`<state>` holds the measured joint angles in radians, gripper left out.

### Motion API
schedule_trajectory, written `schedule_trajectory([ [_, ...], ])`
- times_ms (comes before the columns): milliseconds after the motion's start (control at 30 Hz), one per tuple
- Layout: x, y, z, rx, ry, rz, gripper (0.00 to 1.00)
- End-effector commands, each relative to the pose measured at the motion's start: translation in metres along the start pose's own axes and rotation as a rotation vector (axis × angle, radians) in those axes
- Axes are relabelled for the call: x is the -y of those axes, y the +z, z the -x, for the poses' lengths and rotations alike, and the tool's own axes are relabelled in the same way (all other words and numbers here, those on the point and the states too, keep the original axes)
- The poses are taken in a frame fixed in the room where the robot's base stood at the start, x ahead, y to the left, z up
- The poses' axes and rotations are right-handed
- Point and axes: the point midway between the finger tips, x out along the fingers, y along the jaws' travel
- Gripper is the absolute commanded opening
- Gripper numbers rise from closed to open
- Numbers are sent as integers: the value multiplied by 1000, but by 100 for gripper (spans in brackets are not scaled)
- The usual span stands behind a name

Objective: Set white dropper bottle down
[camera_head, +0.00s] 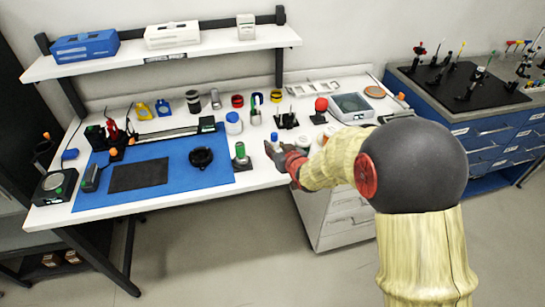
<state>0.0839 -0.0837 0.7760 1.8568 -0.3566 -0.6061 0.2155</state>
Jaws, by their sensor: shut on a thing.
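My gripper (275,150) is over the front part of the white bench top (263,178), to the right of the blue mat (205,180). It is shut on a small white bottle with a blue top (274,138), which I take for the white dropper bottle. The bottle looks upright between the fingers. Its lower part is hidden by the gripper, and I cannot tell whether its base touches the bench.
Behind are a blue-lidded white jar (233,123), a dark rack (287,120) and a red ball-topped item (321,106). A shelf (190,48) runs above the bench.

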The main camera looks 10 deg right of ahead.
Motion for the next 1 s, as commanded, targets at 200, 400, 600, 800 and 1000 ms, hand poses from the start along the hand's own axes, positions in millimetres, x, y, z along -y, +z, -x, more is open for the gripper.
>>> schedule_trajectory([
  [200, 2, 7, -13, 0, -1, 1, 0],
  [400, 2, 33, -26, 1, 0, 0, 0],
  [600, 2, 35, -27, -2, 0, 1, 0],
  [800, 2, 38, -28, -1, 0, 1, 0],
  [1000, 2, 38, -28, -1, 0, 0, 33],
])
